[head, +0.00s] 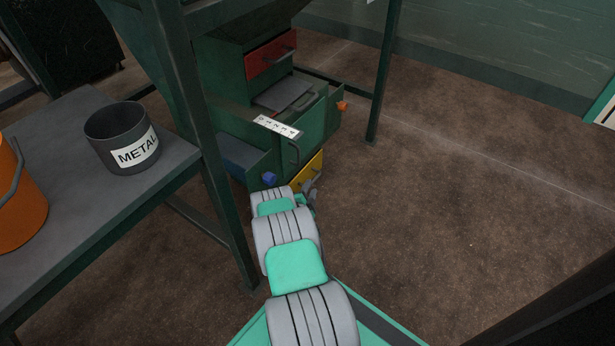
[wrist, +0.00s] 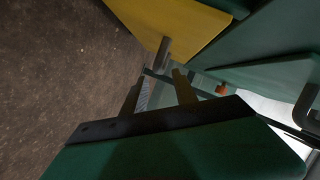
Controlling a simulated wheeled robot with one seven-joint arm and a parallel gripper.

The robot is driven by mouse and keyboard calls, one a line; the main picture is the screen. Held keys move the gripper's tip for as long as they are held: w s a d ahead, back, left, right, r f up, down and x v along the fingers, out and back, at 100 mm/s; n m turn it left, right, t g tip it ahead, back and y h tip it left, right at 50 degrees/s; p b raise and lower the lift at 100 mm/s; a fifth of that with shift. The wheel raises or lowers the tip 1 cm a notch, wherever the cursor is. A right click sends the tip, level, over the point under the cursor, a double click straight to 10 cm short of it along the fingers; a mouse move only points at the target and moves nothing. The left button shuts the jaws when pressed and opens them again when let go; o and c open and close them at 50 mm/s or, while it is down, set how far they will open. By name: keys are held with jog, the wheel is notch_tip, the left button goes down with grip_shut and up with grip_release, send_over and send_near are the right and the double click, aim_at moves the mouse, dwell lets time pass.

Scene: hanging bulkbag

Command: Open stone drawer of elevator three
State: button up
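The green elevator unit (head: 222,75) stands under a frame and has several coloured drawers. A yellow drawer front (head: 311,170) shows low on it, just beyond my gripper (head: 311,199). Which drawer is the stone one I cannot tell; no such word is readable. In the wrist view, the yellow front (wrist: 178,28) is at the top with a grey handle (wrist: 163,54) on it. My gripper (wrist: 160,82) is open there, its two fingers apart and pointing towards that handle. The handle lies just past the fingertips; I cannot tell whether they touch.
A red drawer (head: 270,56) is higher up. A grey drawer (head: 283,93) and a blue drawer (head: 240,158) stand out from the unit. A table (head: 85,205) at left bears a METAL bucket (head: 120,138) and an orange bucket (head: 20,205). Floor at right is clear.

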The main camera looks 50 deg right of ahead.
aim_at(315, 178)
jog(key=b+x, duration=0.1)
jog(key=x, duration=0.2)
jog(key=b+x, duration=0.2)
jog(key=x, duration=0.1)
jog(key=shift+s+d+f, duration=0.15)
jog(key=shift+d+f, duration=0.05)
jog(key=shift+f, duration=0.05)
jog(key=shift+d+r, duration=0.1)
jog(key=shift+d, duration=0.2)
grip_shut()
dwell(0.8)
